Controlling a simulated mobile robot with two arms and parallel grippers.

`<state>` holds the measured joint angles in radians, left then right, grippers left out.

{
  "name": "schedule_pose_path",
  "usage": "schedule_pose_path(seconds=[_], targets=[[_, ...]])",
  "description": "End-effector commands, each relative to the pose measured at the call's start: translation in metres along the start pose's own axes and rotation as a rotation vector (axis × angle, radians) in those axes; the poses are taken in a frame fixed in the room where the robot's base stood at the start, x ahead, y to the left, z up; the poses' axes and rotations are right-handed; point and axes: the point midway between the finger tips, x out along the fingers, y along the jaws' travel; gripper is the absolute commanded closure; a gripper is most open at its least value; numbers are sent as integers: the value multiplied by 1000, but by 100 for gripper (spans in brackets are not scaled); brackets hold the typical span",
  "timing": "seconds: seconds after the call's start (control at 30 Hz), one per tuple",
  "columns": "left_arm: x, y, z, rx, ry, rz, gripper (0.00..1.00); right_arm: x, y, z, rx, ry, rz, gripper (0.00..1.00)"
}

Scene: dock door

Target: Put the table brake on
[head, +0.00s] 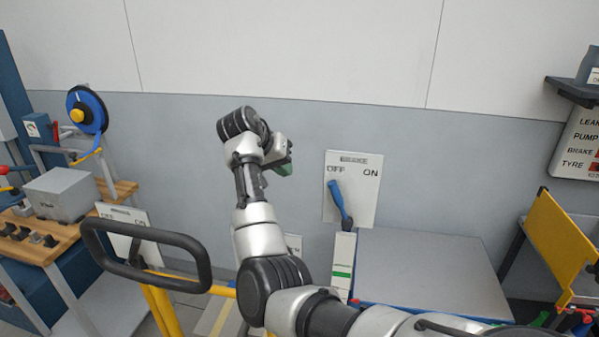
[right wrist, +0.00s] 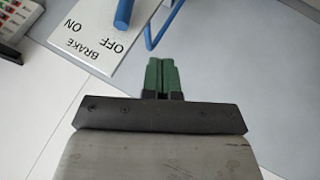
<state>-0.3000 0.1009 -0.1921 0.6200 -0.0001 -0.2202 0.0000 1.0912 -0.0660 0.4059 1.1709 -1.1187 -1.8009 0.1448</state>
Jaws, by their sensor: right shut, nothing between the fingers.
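The BRAKE panel (head: 364,207) is a white plate with OFF at left and ON at right. Its blue lever (head: 340,200) leans up and left, to the OFF side. My right gripper (head: 285,168) is left of the panel, with green fingers, shut and empty, apart from the lever. In the right wrist view the shut fingertips (right wrist: 162,75) show beside the panel (right wrist: 88,48), whose lettering is upside down. Part of the blue lever (right wrist: 123,14) is at the top edge there. The grey table (head: 430,270) stands right of the panel. My left gripper is out of view.
A black handle loop (head: 150,235) on a yellow frame stands at front left. Another OFF/ON panel (head: 125,218) is behind it. A bench with a grey box (head: 62,193) is at far left. A yellow plate (head: 558,238) stands at right. The wall above is clear.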

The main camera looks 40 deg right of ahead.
Motion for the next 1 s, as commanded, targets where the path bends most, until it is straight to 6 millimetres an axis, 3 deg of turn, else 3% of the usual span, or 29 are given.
schedule_pose_path(seconds=[0.23,0.43,0.7,1.0], targets=[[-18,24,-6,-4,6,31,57,47,2,-1,-2,-5,4,100],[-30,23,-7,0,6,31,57,89,2,-1,-1,-3,3,100],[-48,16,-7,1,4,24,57,99,34,-4,3,0,1,100],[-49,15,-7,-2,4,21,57,103,38,-3,0,0,0,100]])
